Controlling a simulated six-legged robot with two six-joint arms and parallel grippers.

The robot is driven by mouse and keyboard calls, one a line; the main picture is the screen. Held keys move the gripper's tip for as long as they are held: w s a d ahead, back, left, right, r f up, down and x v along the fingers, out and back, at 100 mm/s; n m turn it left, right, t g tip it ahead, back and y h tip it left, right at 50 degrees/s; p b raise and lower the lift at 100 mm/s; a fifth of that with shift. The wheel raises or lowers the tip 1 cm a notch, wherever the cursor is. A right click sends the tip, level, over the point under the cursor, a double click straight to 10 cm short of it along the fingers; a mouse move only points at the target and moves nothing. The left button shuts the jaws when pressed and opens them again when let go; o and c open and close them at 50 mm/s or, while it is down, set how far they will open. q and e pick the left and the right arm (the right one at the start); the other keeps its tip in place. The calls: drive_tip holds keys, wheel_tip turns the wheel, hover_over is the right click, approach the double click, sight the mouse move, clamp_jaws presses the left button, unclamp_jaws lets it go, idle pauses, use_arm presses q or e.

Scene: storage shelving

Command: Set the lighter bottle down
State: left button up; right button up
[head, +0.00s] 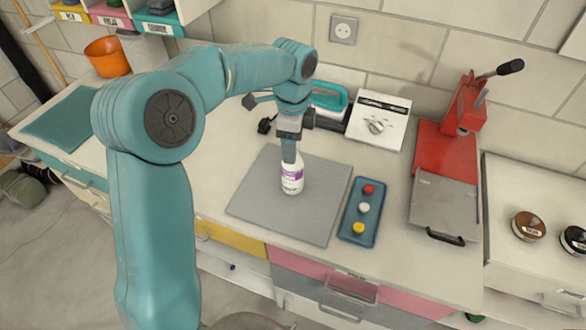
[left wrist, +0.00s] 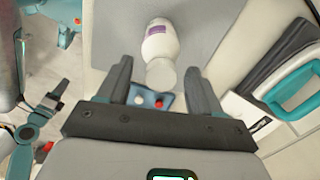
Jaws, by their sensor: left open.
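A white bottle (head: 292,182) with a purple label stands upright on the grey mat (head: 250,205) on the counter. My left gripper (head: 291,150) is directly above it, pointing down, and hides its top in the head view. In the left wrist view the bottle (left wrist: 160,42) shows its pale cap between the two spread fingers (left wrist: 157,75) of my left gripper, with gaps at both sides. The gripper is open. I see only one bottle. A dark gripper-like part on a teal arm (left wrist: 45,105), probably my right gripper, shows at the left wrist view's left edge; its jaws are unclear.
A blue tray (head: 347,226) with red, white and yellow knobs lies right of the mat. Behind are a teal-handled device (head: 328,98) and a white switch box (head: 378,120). A red press (head: 447,150) stands further right. The mat's front part is clear.

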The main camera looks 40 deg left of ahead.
use_arm(q)
drive_tip(key=shift+a+f, duration=0.1)
drive_tip(key=shift+f, duration=0.7)
drive_tip(key=shift+r, duration=0.1)
clamp_jaws()
